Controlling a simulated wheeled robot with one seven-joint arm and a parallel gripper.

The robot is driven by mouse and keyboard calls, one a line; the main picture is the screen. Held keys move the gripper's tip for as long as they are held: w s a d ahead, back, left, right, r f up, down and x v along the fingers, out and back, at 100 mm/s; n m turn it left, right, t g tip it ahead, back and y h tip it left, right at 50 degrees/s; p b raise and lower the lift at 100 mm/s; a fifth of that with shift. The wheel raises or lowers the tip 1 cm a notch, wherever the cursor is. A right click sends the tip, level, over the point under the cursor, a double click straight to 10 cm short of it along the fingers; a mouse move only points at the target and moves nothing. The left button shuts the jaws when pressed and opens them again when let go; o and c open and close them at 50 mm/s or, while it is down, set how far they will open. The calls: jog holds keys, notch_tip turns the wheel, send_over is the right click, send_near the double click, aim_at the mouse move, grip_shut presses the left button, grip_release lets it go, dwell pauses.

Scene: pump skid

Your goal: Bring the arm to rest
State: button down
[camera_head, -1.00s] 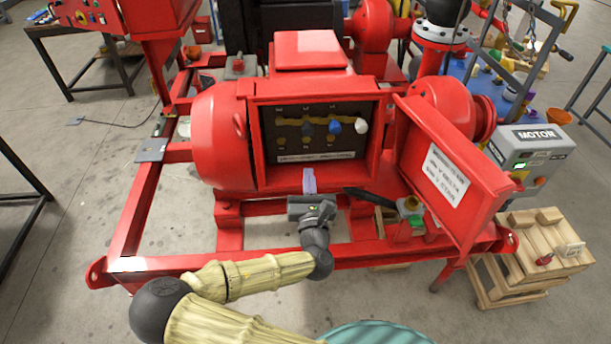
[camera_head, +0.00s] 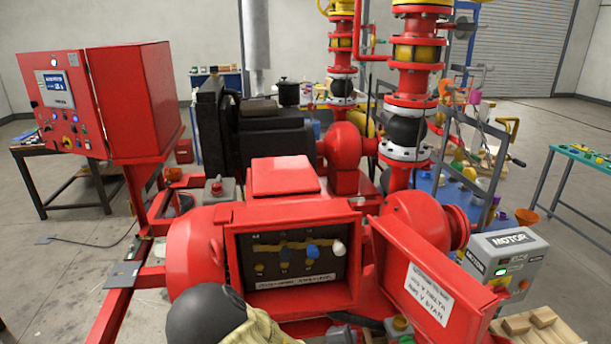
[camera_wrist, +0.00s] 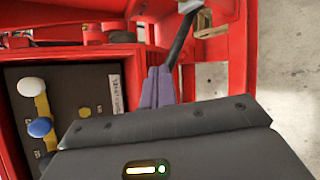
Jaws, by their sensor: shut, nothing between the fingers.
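My gripper (camera_wrist: 158,88) shows in the wrist view as two grey-purple fingers lying together, shut and empty. It is in front of the red motor's open terminal box (camera_head: 290,262); I cannot tell the exact gap. There, a black joint (camera_head: 205,315) and yellow sleeve (camera_head: 262,332) of my arm show at the bottom edge, before the box's lower left side. In the wrist view the box's dark panel (camera_wrist: 70,90) with white and blue knobs lies left of the fingers.
The open red box door (camera_head: 430,285) sticks out at right. A dark handle (camera_head: 355,319) lies below the box; it also shows beyond my fingers in the wrist view (camera_wrist: 180,42). A grey MOTOR box (camera_head: 510,262) stands at right. Open floor (camera_head: 70,270) lies at left.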

jog(key=s+d+r+m+g+y, duration=0.2)
jog(key=s+r+m+g, duration=0.2)
jog(key=m, duration=0.5)
jog(key=s+d+r+m+g+y, duration=0.2)
jog(key=s+r+m+g+y, duration=0.1)
jog(key=s+r+m, duration=0.6)
jog(key=s+g, duration=0.1)
jog(key=s, duration=0.1)
jog(key=shift+s+m, duration=0.3)
jog(key=shift+w+a, duration=0.1)
jog(key=shift+a, duration=0.1)
